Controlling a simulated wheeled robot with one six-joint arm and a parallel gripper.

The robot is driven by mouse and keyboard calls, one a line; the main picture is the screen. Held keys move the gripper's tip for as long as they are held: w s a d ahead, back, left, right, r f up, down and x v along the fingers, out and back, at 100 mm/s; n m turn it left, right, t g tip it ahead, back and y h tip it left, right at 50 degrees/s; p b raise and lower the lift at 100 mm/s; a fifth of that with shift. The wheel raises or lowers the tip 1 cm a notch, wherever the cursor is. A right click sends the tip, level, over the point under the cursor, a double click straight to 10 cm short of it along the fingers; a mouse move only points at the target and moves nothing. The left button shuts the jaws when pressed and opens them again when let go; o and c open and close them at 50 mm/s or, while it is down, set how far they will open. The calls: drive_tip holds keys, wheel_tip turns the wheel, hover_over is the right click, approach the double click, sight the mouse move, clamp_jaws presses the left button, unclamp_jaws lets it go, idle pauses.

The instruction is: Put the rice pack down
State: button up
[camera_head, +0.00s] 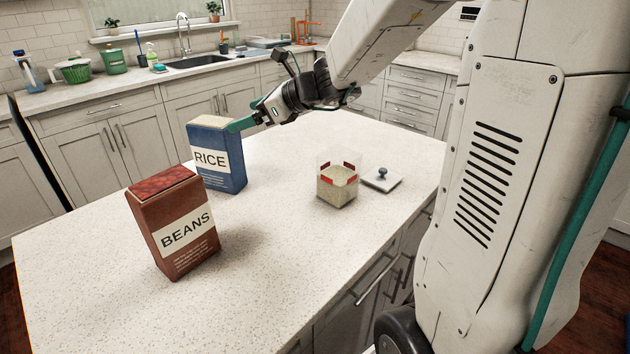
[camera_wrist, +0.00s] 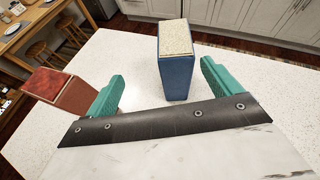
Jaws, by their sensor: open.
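The blue rice pack (camera_head: 217,157) stands upright on the white speckled counter (camera_head: 280,230), its label facing the head camera. In the wrist view the rice pack (camera_wrist: 175,68) stands between and beyond the two green fingers, with its pale top showing. My gripper (camera_head: 242,125) is at the upper right of the pack in the head view. In the wrist view my gripper (camera_wrist: 163,85) is open, with clear gaps between the fingers and the pack. One finger overlaps the pack's upper edge in the head view.
A red-brown beans pack (camera_head: 175,224) stands in front and left of the rice; it also shows in the wrist view (camera_wrist: 62,92). The front counter middle is clear.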

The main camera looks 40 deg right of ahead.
drive_tip(key=s+a+f+n+g, duration=0.1)
drive_tip(key=s+a+n+g, duration=0.3)
drive_tip(key=s+n, duration=0.45)
drive_tip(key=s+a+n+g, duration=0.3)
drive_tip(key=s+a+n, duration=0.35)
drive_tip(key=s, duration=0.35)
drive_tip(key=s+d+f+n+g+h, duration=0.1)
drive_tip(key=s+d+f+n+h, duration=0.1)
drive_tip(key=s+d+n+h, duration=0.2)
drive_tip(key=s+d+f+n+g+h, duration=0.1)
drive_tip(key=s+d+n+h, duration=0.2)
drive_tip(key=s+n, duration=0.5)
drive_tip(key=s+h, duration=0.1)
drive_tip(key=s, duration=0.2)
drive_tip(key=shift+s+d+f+n, duration=0.2)
drive_tip(key=shift+d+f+n, duration=0.1)
drive_tip(key=shift+d+f, duration=0.1)
